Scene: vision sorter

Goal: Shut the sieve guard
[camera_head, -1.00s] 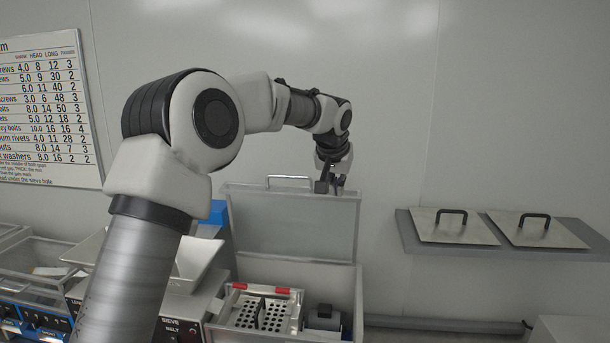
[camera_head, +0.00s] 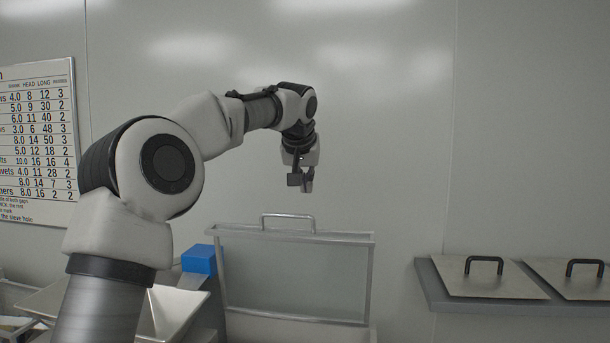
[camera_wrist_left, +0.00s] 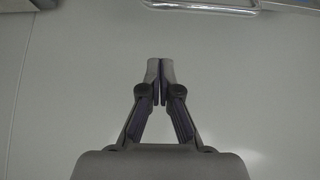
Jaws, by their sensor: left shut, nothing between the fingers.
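The sieve guard (camera_head: 292,278) is a clear panel in a grey metal frame, with a bar handle (camera_head: 288,217) on its top edge. It stands raised, tilted up at the back of its housing. My left gripper (camera_head: 306,187) is shut and empty, above the guard's top edge and apart from it. In the left wrist view the gripper (camera_wrist_left: 161,68) shows its fingertips together. Part of the guard's frame and handle (camera_wrist_left: 205,8) shows at the top of that view. The sieve below the guard is out of the head view. My right gripper does not show.
A shelf with metal lids (camera_head: 490,278) with black handles is on the wall at right. A blue block (camera_head: 199,260) and a pale hopper (camera_head: 165,312) are left of the guard. A printed chart (camera_head: 38,140) hangs at left.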

